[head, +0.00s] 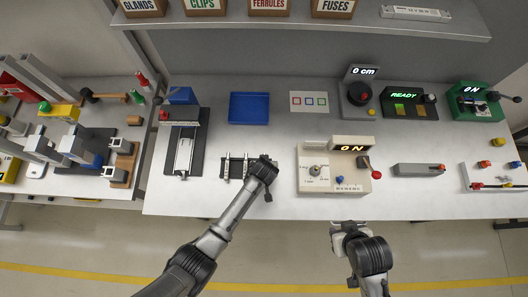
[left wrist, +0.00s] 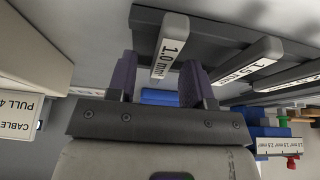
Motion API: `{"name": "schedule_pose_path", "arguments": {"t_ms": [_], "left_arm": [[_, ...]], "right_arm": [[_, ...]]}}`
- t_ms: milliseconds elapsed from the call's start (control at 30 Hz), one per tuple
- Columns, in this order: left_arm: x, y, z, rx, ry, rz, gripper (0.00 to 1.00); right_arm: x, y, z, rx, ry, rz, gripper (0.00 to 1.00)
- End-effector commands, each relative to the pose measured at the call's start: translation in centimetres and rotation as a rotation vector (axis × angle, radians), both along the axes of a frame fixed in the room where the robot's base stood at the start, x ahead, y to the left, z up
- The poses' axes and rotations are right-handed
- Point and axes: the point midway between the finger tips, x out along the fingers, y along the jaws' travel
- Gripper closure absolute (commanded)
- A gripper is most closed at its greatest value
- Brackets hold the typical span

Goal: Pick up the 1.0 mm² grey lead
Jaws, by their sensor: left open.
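The 1.0 mm² lead (left wrist: 172,45) shows in the left wrist view as a grey bar with a white label, at the dark rack (left wrist: 225,22). My left gripper (left wrist: 160,78) is open, with one finger on each side of this lead; contact cannot be told. In the head view my left gripper (head: 265,166) is over the right end of the rack (head: 236,177) and hides that part. The 1.5 mm² lead (left wrist: 248,63) and another lead (left wrist: 292,77) lie to the right in the wrist view. My right gripper (head: 343,229) is at the table's front edge, its jaws unclear.
A beige machine (head: 316,158) reading ON stands close right of my left gripper. A blue tray (head: 249,121) is behind the rack, and a dark slide fixture (head: 183,150) is to its left. A grey block (head: 418,169) lies farther right. The front table strip is mostly clear.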

Motion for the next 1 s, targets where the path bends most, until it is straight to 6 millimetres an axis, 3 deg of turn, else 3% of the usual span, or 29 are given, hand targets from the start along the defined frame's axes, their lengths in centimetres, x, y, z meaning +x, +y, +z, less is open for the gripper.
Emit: {"name": "schedule_pose_path", "arguments": {"t_ms": [133, 600, 1000], "left_arm": [[0.0, -0.02, 0.03, 0.0, 0.0, 0.0, 0.55], [-0.02, -0.01, 0.03, 0.0, 0.0, 0.0, 1.0], [0.02, -0.05, 0.95, -0.003, -0.002, 0.001, 1.0]], "right_arm": [[0.0, 0.0, 0.0, 0.0, 0.0, 0.0, 0.57], [0.0, 0.23, 0.0, 0.008, 0.0, -0.006, 0.57], [-0.01, 0.3, 0.16, 0.011, 0.001, -0.007, 0.57]]}}
